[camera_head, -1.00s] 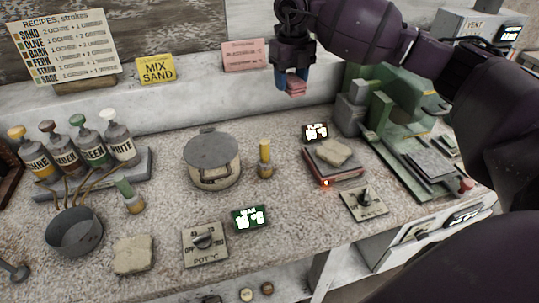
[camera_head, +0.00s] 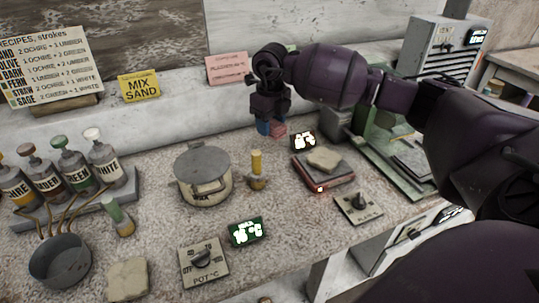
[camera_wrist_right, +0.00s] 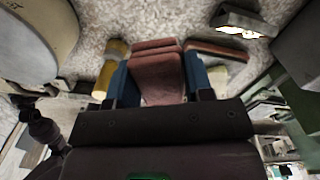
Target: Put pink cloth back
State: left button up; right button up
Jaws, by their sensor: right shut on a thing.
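The pink cloth (camera_head: 279,129) is a small folded pad, low over the back of the speckled counter, between the pot and the hot plate. My right gripper (camera_head: 271,128) comes down from above with its blue fingers on either side of it. In the right wrist view the folded cloth (camera_wrist_right: 160,78) sits between the two blue fingers (camera_wrist_right: 161,84), shut on it. I cannot tell whether the cloth touches the counter.
A lidded pot (camera_head: 203,178) and a yellow-topped bottle (camera_head: 257,170) stand in front of the gripper. A hot plate (camera_head: 323,176) bears a beige cloth (camera_head: 323,159); a small display (camera_head: 303,140) is behind it. Another beige cloth (camera_head: 128,278) lies front left.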

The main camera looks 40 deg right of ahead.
send_over(271, 162)
notch_tip(271, 162, down, 5)
jog(key=shift+w+r, duration=0.1)
jog(key=shift+w, duration=0.05)
notch_tip(271, 162, down, 5)
jog(key=shift+r+b, duration=0.1)
jog(key=shift+b, duration=0.5)
jog(key=shift+f, duration=0.4)
jog(key=shift+f, duration=0.15)
jog(key=o, duration=0.9)
jog(key=shift+c, duration=0.2)
